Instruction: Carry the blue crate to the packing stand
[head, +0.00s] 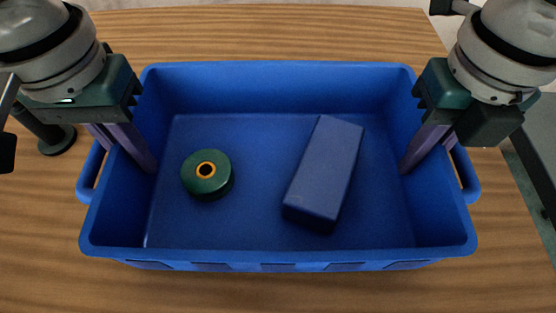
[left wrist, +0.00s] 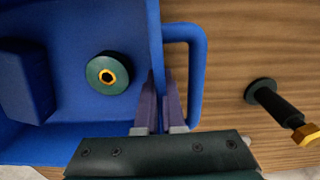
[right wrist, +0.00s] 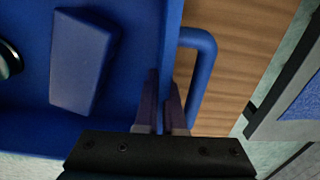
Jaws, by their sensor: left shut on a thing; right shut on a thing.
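The blue crate (head: 278,248) is level in front of me over a wooden table; I cannot tell whether its base touches the wood. It holds a green ring with an orange centre (head: 206,174) at left and a tilted dark blue block (head: 326,172) at right. My left gripper (head: 128,148) is shut on the crate's left wall, one finger inside and one outside, beside the handle (left wrist: 196,75). My right gripper (head: 432,148) is shut on the right wall the same way, beside the other handle (right wrist: 205,75). The packing stand is not clearly identifiable.
The wooden table (head: 270,30) is bare behind the crate. A dark post with a round foot (head: 56,140) and brass-coloured end (left wrist: 305,134) is left of the crate. A grey-framed item with a blue surface (right wrist: 300,118) lies past the table's right edge.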

